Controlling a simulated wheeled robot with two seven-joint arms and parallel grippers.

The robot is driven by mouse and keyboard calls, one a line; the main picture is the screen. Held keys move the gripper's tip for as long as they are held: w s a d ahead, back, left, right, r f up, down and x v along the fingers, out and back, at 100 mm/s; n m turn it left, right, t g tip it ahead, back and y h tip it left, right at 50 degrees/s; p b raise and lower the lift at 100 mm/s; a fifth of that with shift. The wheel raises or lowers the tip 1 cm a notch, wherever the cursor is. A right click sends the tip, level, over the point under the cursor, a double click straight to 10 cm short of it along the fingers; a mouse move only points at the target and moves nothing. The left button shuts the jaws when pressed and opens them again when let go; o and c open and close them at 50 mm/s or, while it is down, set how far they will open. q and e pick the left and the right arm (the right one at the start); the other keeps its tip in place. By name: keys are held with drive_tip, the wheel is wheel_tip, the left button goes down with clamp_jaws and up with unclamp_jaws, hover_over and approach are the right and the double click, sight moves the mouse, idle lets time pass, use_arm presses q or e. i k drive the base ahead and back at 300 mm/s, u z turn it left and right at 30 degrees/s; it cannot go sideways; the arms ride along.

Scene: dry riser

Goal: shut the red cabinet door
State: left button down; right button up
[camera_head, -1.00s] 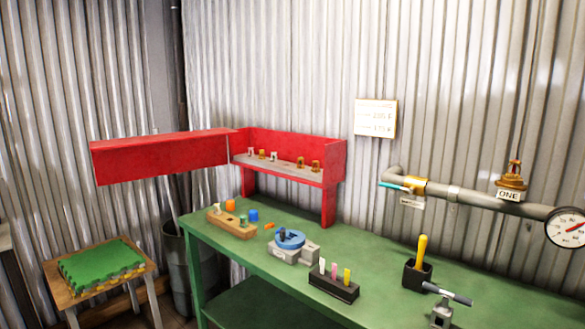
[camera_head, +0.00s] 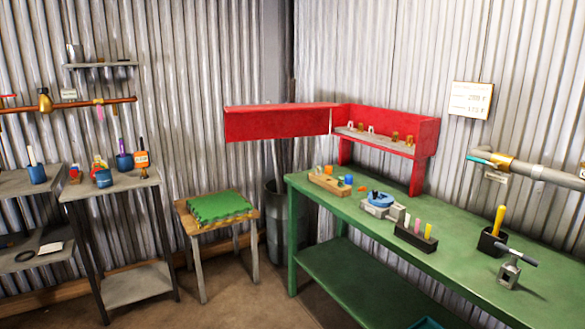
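The red cabinet (camera_head: 424,136) stands on the green workbench at its far left end, against the corrugated wall. Its red door (camera_head: 277,124) is open and sticks out to the left from the cabinet's left edge, past the end of the bench. Inside the cabinet, several small white and brass parts sit on a grey shelf (camera_head: 372,142). Neither of my grippers is in view.
The green workbench (camera_head: 352,226) carries a wooden block, a blue round fixture, a marker holder and a small vise. A stool (camera_head: 247,214) with a green mat and a dark bin (camera_head: 276,228) stand below the door. Grey shelves (camera_head: 135,181) stand at left. Brown floor is open in front.

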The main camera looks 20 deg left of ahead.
sight(247, 122)
drive_tip(key=u, duration=1)
drive_tip(key=i, duration=1.3)
drive_tip(key=u, duration=0.85)
